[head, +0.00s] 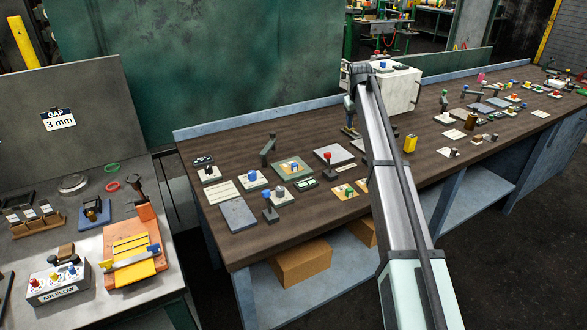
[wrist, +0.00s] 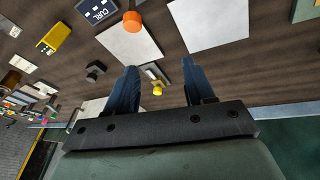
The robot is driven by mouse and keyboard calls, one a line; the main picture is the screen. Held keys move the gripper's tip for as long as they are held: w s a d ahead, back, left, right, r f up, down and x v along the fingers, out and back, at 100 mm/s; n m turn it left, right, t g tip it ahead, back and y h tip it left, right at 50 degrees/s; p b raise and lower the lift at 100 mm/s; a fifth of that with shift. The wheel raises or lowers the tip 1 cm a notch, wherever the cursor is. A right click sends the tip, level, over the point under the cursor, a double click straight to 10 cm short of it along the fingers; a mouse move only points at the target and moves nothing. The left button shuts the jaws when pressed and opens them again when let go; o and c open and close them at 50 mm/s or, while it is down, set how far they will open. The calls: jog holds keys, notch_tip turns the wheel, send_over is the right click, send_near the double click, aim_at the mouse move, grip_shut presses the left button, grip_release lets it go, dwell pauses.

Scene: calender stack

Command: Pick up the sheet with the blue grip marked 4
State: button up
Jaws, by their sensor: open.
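In the head view a blue knob (head: 252,176) stands on a small plate on the long bench, left of the middle. No 4 is legible on either, so I cannot tell which is the marked grip. In the wrist view my gripper (wrist: 160,66) is open and empty above the bench, its blue fingers apart. A small yellow knob (wrist: 157,88) shows between the fingers. A pale sheet (wrist: 209,22) lies ahead, and an orange knob (wrist: 131,21) stands over another pale sheet (wrist: 128,46).
A white box (head: 400,90) stands at the bench's back, behind my arm. A yellow block (head: 410,143) and many small parts crowd the bench (head: 300,225).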

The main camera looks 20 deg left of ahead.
aim_at(293, 161)
jog(key=s+a+r+n+g, duration=0.1)
jog(key=s+a+n+g, duration=0.1)
jog(key=s+a, duration=0.7)
jog(key=s+a+r+n+g, duration=0.1)
jog(key=s+a+g, duration=0.1)
jog(key=s+a, duration=0.65)
jog(key=f, duration=0.2)
jog(key=w+a+f, duration=0.1)
jog(key=f, duration=0.2)
jog(key=w+a+f, duration=0.1)
jog(key=f, duration=0.2)
jog(key=shift+w+a, duration=0.15)
jog(key=shift+w, duration=0.05)
jog(key=shift+w+f, duration=0.2)
jog(key=shift+f, duration=2.85)
grip_shut()
